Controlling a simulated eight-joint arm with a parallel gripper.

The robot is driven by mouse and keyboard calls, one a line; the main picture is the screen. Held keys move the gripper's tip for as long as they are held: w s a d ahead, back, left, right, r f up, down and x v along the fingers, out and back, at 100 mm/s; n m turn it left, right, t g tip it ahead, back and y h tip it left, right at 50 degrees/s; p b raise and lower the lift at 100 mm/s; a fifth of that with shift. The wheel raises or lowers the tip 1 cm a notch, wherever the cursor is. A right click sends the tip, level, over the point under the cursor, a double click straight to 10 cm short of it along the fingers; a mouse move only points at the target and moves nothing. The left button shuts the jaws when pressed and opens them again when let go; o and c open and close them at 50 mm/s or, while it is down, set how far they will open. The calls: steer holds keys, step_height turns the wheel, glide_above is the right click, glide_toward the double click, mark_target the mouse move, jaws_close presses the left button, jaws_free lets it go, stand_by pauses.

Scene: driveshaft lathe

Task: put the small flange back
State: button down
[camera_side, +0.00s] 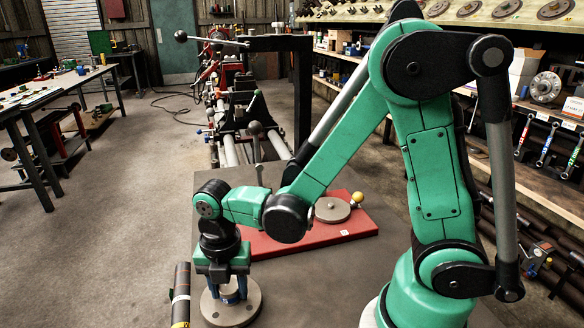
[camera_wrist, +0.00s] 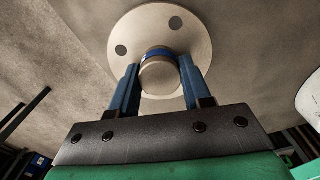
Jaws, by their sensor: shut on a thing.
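A pale round flange (camera_side: 247,309) is at the front of the grey table, below my gripper (camera_side: 228,287). In the wrist view the flange (camera_wrist: 190,32) shows a flat disc with dark bolt holes and a raised hub with a blue band. The blue fingers of my gripper (camera_wrist: 160,88) are shut on the hub, one on each side. My gripper points down. I cannot tell whether the disc touches the table. A red board (camera_side: 290,241) lies behind it, with a grey disc (camera_side: 332,210) and a yellow knob (camera_side: 358,197) on it.
A dark shaft with orange and yellow bands (camera_side: 181,295) is close to the left of the flange. The grey table (camera_side: 310,290) is bare to the right of the flange. A lathe (camera_side: 240,110) stands behind the table. Shelves with tools (camera_side: 545,135) line the right.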

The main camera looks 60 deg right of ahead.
steer(key=shift+f, duration=0.3)
steer(key=shift+f, duration=0.1)
steer(key=shift+c, duration=2)
jaws_free()
step_height(320, 180, up, 12)
steer(key=d+m+t, duration=0.2)
steer(key=m, duration=0.6)
steer(key=d+m+t, duration=0.1)
steer(key=m+t, duration=0.1)
steer(key=m, duration=0.6)
steer(key=s+d+m+t, duration=0.1)
steer(key=d+m+t, duration=0.1)
steer(key=m, duration=0.6)
steer(key=shift+s+d+t, duration=0.1)
steer(key=shift+d+t, duration=0.25)
steer(key=shift+t, duration=0.25)
